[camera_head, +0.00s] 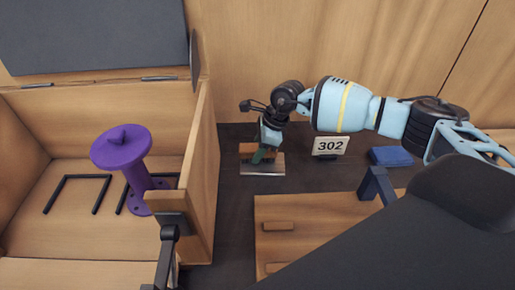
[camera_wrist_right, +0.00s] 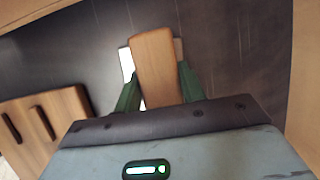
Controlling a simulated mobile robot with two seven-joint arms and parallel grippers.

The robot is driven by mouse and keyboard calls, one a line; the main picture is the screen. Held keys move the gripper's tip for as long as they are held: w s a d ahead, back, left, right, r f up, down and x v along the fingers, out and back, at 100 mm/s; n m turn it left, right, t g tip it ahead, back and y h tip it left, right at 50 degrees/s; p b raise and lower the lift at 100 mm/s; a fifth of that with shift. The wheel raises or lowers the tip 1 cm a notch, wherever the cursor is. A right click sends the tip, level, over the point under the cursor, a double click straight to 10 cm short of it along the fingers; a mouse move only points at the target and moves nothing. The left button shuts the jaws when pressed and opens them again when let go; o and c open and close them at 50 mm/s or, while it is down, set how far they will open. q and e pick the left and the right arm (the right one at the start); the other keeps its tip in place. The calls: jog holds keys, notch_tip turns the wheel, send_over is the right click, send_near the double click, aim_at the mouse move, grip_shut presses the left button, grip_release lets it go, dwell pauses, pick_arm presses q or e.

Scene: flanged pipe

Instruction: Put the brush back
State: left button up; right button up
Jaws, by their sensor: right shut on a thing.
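The brush shows as a wooden block (camera_wrist_right: 153,62) between the green fingers of my right gripper (camera_wrist_right: 157,88) in the right wrist view. The right gripper is shut on it. In the head view, the right gripper (camera_head: 264,154) is low over the dark surface, and it partly hides the brush (camera_head: 246,148). A pale metal plate (camera_head: 262,170) lies under the brush. I cannot tell whether the brush touches the plate or is just above it. My left gripper is not in view.
A purple flanged pipe (camera_head: 137,170) stands tilted in the open wooden box (camera_head: 203,165) at left. A "302" sign (camera_head: 330,146) and a blue block (camera_head: 391,156) stand right of the gripper. A wooden board (camera_head: 330,220) lies in front. A wooden wall is behind.

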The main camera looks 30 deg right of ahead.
dwell(0.3)
jog(key=o, duration=1)
jog(key=shift+f, duration=0.1)
jog(key=shift+c, duration=0.2)
jog(key=v, duration=1.2)
jog(key=shift+r, duration=0.25)
jog(key=shift+a, duration=0.1)
